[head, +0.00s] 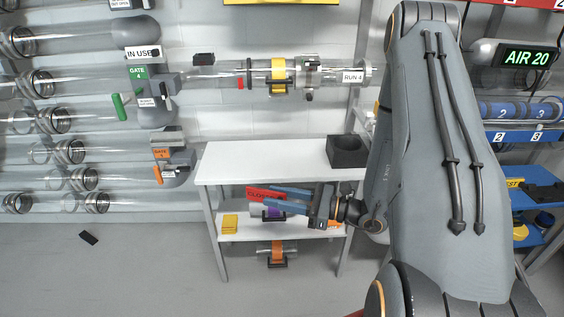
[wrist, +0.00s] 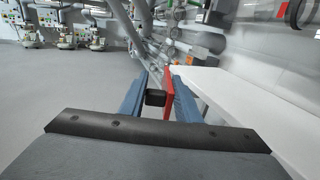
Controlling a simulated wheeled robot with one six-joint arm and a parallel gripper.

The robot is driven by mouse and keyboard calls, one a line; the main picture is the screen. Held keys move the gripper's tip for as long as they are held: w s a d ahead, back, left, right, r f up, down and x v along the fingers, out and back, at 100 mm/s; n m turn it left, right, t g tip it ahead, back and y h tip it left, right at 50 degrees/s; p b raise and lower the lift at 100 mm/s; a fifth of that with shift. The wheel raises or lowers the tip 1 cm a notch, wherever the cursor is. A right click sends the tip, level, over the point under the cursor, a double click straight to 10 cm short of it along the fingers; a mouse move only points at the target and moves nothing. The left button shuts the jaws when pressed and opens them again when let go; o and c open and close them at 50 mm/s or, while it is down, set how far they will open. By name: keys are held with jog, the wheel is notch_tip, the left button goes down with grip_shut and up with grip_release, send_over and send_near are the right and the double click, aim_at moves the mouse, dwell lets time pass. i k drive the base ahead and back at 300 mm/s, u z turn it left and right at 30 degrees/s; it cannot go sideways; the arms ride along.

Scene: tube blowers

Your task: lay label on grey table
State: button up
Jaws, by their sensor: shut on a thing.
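My gripper (head: 276,196) is shut on a red label (head: 262,192) with white lettering that seems to read "CLOSED", partly hidden by the blue fingers. In the wrist view the red label (wrist: 168,104) stands on edge between the fingers (wrist: 160,88), with a small black block (wrist: 155,98) beside it. The pale grey table (head: 265,160) stands ahead. In the head view the gripper and label overlap the space below its top's front edge. In the wrist view the table top (wrist: 235,98) lies right of the fingers. The label appears apart from it.
A black open box (head: 347,151) sits at the table top's right end; the rest of the top is clear. The lower shelf (head: 305,232) holds a yellow block (head: 229,223) and a purple-banded capsule. Clear tubes (head: 215,77) run behind. A dark piece (head: 88,238) lies on the floor.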

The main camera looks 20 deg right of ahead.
aim_at(248, 162)
jog(key=z, duration=3.35)
jog(key=k, duration=1.95)
jog(key=u, duration=1.6)
jog(key=i, duration=0.5)
jog(key=u, duration=0.05)
